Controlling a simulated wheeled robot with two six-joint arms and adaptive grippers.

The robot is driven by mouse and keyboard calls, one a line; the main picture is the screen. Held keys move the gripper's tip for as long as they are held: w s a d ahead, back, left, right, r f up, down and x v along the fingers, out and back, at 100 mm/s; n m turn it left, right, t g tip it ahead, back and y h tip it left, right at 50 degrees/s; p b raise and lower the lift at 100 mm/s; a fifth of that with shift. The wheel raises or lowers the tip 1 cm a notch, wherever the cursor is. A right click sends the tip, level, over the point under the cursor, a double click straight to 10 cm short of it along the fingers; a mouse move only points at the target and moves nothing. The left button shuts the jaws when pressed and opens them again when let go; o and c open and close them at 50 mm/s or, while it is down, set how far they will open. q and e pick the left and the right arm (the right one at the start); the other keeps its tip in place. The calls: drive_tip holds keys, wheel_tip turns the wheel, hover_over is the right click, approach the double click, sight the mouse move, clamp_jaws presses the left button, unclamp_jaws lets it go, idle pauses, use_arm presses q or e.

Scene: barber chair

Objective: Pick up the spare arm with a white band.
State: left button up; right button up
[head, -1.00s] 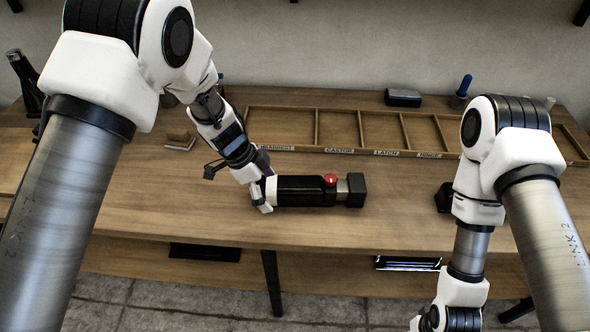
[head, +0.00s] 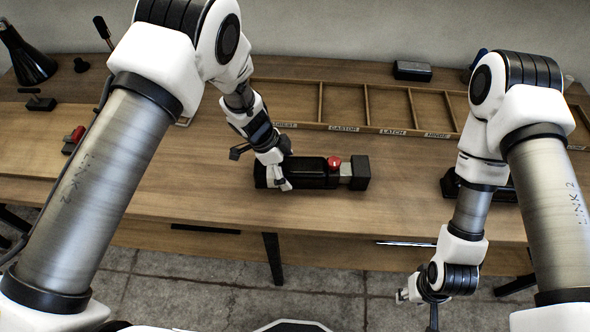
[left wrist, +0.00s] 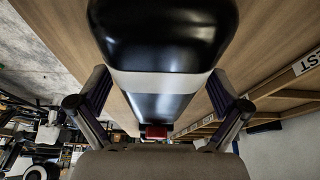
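The spare arm (head: 312,180) is a long black padded bar with a red knob (head: 334,163) and a metal and black block at its right end. It lies on the workbench. In the left wrist view its white band (left wrist: 160,83) crosses the black pad between my fingers. My left gripper (head: 282,184) is over the arm's left part, its fingers straddling it. In the left wrist view my left gripper (left wrist: 158,85) looks open, with wood showing beside the fingers; contact at the tips is unclear. My right gripper (head: 420,298) hangs before the bench, its opening unclear.
A wooden divided tray (head: 365,128) with labels runs along the bench behind the arm. A dark object (head: 450,184) is partly hidden by my right arm. A black box (head: 412,71) stands at the back. The bench in front of the spare arm is clear.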

use_arm(q)
drive_tip(key=shift+s+r, duration=0.1)
drive_tip(key=shift+s, duration=0.05)
drive_tip(key=c, duration=1.7)
drive_tip(key=shift+r, duration=0.15)
drive_tip(key=shift+c, duration=0.2)
